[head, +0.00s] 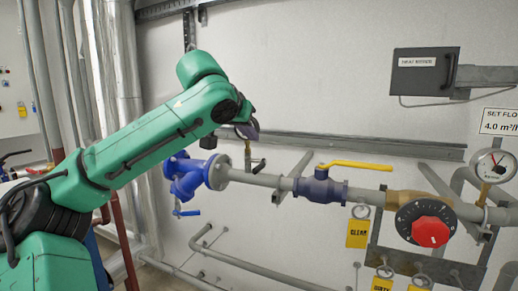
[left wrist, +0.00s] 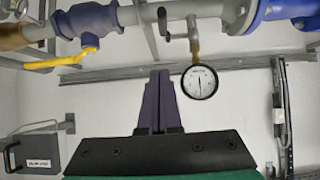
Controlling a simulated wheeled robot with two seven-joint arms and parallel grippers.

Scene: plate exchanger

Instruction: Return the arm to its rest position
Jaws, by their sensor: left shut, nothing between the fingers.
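My green left arm (head: 160,128) reaches in from the left in the head view, raised in front of the pipework. My left gripper (head: 248,131) is at its end, small and partly hidden behind the wrist, above the pipe by the blue strainer-like fitting (head: 190,176). In the left wrist view its purple fingers (left wrist: 158,100) are together with nothing between them. The fingers appear apart from the pipe and from the pressure gauge (left wrist: 200,82) beside them in that view. My right gripper is not in view.
The pipe carries a blue valve (head: 320,188) with a yellow lever (head: 356,166) and a red dial knob (head: 430,231). A gauge (head: 493,166) is at the far right. Yellow tags (head: 358,233) hang below. A dark box (head: 425,72) is on the wall. The upper middle wall is clear.

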